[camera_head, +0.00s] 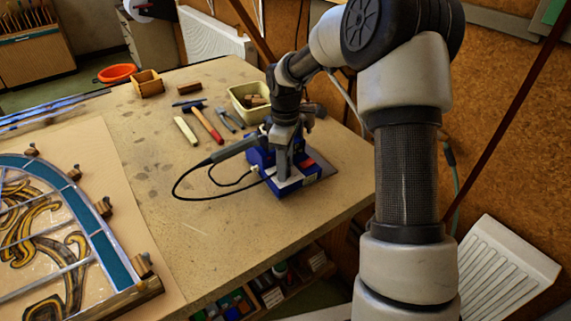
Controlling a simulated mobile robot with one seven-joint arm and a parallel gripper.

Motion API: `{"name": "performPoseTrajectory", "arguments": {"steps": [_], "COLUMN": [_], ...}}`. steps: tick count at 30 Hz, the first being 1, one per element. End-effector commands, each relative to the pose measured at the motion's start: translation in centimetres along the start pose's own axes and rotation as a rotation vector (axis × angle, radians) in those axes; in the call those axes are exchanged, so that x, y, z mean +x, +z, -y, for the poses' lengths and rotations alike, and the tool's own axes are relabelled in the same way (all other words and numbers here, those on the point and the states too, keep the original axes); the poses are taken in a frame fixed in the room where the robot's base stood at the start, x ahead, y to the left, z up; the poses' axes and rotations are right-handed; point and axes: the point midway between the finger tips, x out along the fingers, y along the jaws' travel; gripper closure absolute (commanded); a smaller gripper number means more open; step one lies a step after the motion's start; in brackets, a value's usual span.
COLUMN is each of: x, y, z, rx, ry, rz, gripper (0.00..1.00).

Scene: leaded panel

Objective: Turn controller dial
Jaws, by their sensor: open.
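The blue controller box (317,185) stands near the right edge of the workbench, with a pale plate on its near side. A dark soldering iron (238,148) lies against its left side, and a black cable loops out over the bench. My gripper (284,172) is at the box, pointing down in front of it and covering much of its face. Its fingers look apart, with nothing seen held between them. The dial is not visible; it is hidden by the gripper or too small to make out. I cannot tell whether the fingers touch the box.
A cream bin (240,104) with wooden blocks stands behind the box. A red-handled hammer (207,125) and other tools lie behind left. A leaded glass panel (60,235) fills the bench's left side. The bench middle is mostly clear apart from the cable.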

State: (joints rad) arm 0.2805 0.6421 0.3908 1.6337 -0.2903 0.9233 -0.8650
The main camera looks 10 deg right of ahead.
Motion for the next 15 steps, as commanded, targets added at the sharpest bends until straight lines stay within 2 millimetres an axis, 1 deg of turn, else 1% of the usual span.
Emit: {"name": "performPoseTrajectory", "arguments": {"steps": [2,3,10,15], "x": [0.00,-0.01,-0.02,-0.03], "y": [0.00,0.00,0.00,-0.01], "z": [0.00,0.01,0.01,0.01], "rx": [0.000,0.000,0.000,0.006], "ry": [0.000,0.000,0.000,0.000], "rz": [0.000,0.000,0.000,0.000], "gripper": [0.58,0.59,0.98,0.99]}}
